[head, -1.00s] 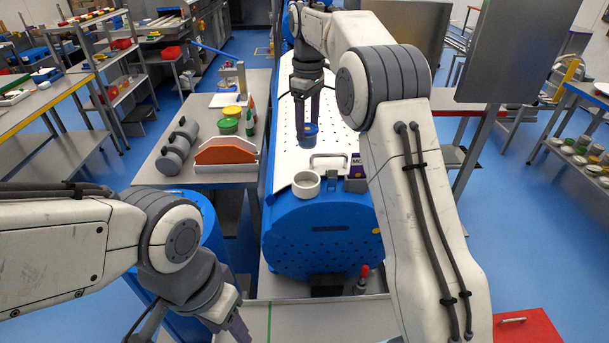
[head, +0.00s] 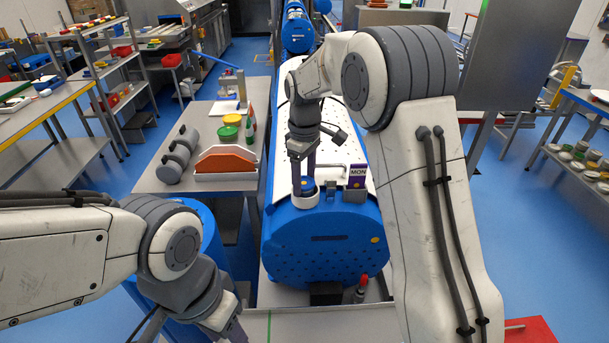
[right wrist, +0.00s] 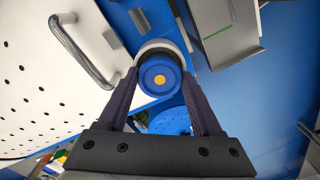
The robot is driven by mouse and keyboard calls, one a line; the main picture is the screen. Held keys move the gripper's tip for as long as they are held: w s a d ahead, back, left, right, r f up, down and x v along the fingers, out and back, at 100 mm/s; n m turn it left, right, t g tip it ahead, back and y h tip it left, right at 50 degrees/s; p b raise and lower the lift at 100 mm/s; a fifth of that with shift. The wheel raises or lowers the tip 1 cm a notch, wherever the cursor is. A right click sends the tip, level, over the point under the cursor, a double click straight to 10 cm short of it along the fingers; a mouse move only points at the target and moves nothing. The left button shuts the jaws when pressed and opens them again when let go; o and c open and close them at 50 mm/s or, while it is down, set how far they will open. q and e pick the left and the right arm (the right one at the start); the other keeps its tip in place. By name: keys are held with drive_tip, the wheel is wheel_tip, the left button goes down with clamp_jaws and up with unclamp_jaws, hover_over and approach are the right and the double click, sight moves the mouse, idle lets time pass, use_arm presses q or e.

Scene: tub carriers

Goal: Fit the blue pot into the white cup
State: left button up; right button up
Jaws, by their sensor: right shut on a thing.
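The blue pot (head: 308,184), with a yellow dot on top, is between the fingers of my right gripper (head: 303,186), which is shut on it. The white cup (head: 305,201) stands on the near end of the white perforated top, right under the pot. In the right wrist view the blue pot (right wrist: 160,75) shows between the fingertips (right wrist: 160,80), and the white cup (right wrist: 158,47) shows as a pale rim behind it. I cannot tell whether the pot is just above or inside the cup's mouth. My left gripper (head: 235,328) is low at the bottom edge, its fingertips partly cut off.
A purple MON box (head: 357,176) and a grey handle (right wrist: 80,55) are close to the cup. The blue rounded tub carrier (head: 325,240) drops away in front. A side table (head: 215,107) at left holds an orange-and-white rack (head: 226,160) and grey cylinders.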

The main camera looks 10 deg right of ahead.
drive_tip(key=shift+f, duration=0.1)
drive_tip(key=shift+f, duration=0.25)
drive_tip(key=o, duration=1.3)
drive_tip(key=shift+s, duration=0.1)
drive_tip(key=shift+o, duration=0.5)
drive_tip(key=shift+f, duration=0.1)
